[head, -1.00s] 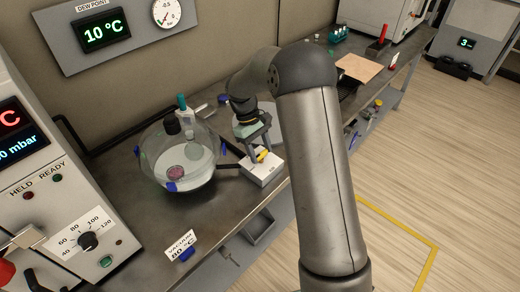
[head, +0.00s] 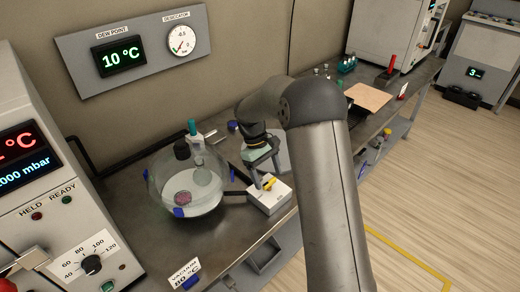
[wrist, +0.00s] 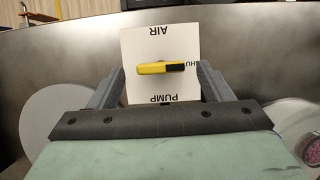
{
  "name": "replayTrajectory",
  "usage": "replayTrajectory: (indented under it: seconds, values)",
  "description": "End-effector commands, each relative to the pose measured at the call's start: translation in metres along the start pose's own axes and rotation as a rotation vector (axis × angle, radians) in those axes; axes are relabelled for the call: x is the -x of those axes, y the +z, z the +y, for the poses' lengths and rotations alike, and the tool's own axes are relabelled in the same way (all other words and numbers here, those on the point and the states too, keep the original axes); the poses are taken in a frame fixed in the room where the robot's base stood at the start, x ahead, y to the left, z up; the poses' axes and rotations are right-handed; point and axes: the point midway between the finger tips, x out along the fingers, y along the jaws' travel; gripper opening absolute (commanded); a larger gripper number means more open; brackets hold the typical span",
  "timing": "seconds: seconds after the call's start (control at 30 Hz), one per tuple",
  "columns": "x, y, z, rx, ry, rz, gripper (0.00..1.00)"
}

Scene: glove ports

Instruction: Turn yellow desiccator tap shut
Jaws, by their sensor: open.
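The yellow tap handle (wrist: 160,67) sits on a white block (wrist: 132,45) labelled AIR and PUMP, with a part-covered label reading "HU". In the wrist view the handle lies crosswise between AIR and PUMP, and its black end covers part of the "HU" label. The tap (head: 270,184) and its block (head: 268,201) also show in the head view, beside the glass desiccator (head: 187,178), joined by a dark tube. My gripper (wrist: 163,80) is open, with one finger on each side of the handle and a gap on both sides. It also shows above the tap in the head view (head: 264,170).
The desiccator gauge (head: 181,41) and dew point display (head: 118,56) are on the wall panel. A vacuum label (head: 184,273) stands at the bench's front edge. A pale round disc (wrist: 58,120) lies left of my gripper in the wrist view.

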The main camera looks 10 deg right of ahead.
Motion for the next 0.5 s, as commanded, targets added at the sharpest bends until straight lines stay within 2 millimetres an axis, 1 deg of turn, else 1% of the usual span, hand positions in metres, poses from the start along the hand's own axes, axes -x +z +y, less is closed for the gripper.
replayTrajectory:
  seconds: [0.5]
  values:
    - [0.121, -0.001, 0.000, 0.000, 0.003, 0.006, 0.73]
